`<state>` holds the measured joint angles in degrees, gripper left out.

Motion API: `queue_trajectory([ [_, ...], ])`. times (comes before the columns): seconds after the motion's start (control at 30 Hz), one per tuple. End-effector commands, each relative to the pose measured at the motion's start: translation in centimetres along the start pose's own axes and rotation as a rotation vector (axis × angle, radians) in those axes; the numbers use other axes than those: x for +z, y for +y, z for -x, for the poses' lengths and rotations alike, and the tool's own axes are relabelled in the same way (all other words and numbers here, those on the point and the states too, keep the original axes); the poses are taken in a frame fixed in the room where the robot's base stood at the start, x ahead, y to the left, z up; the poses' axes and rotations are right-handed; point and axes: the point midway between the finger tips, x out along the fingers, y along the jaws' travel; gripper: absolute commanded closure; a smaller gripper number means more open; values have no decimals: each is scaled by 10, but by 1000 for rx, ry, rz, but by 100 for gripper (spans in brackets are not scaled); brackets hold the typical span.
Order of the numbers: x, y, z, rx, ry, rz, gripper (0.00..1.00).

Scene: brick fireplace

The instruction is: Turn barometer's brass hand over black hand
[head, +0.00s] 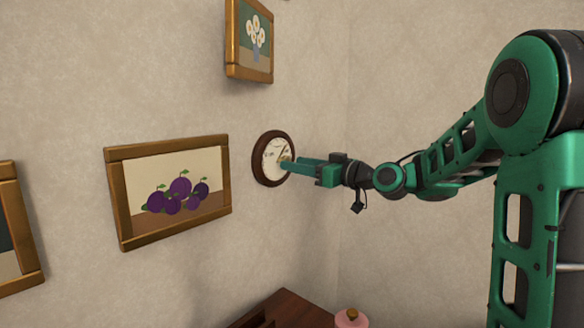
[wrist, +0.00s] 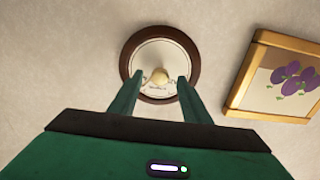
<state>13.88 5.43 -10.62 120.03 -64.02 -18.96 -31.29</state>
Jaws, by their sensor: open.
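The barometer (head: 270,150) hangs on the wall, round with a dark brown rim and a white dial. It also shows in the wrist view (wrist: 160,53), where a pale brass-coloured knob (wrist: 160,76) sits at the dial's centre. My gripper (head: 288,163) reaches to the dial's face from the right. In the wrist view my gripper (wrist: 160,82) is open, with one finger on each side of the knob and a gap to both. The brass hand and the black hand are too small and partly covered for me to tell their angles.
A framed plum picture (head: 170,190) hangs left of the barometer, and a framed flower picture (head: 250,40) hangs above it. A dark wooden furniture top (head: 290,310) and a pink object (head: 350,318) stand below. The wall right of the barometer is bare.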

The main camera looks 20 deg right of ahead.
Motion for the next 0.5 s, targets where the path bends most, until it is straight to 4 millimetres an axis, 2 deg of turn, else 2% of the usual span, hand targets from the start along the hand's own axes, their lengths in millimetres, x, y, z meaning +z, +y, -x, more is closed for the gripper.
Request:
queue_trajectory([
  [0.2, 0, 0, -17, 0, 1, 0, 57],
  [0.5, 0, 0, -20, 1, 1, -1, 57],
])
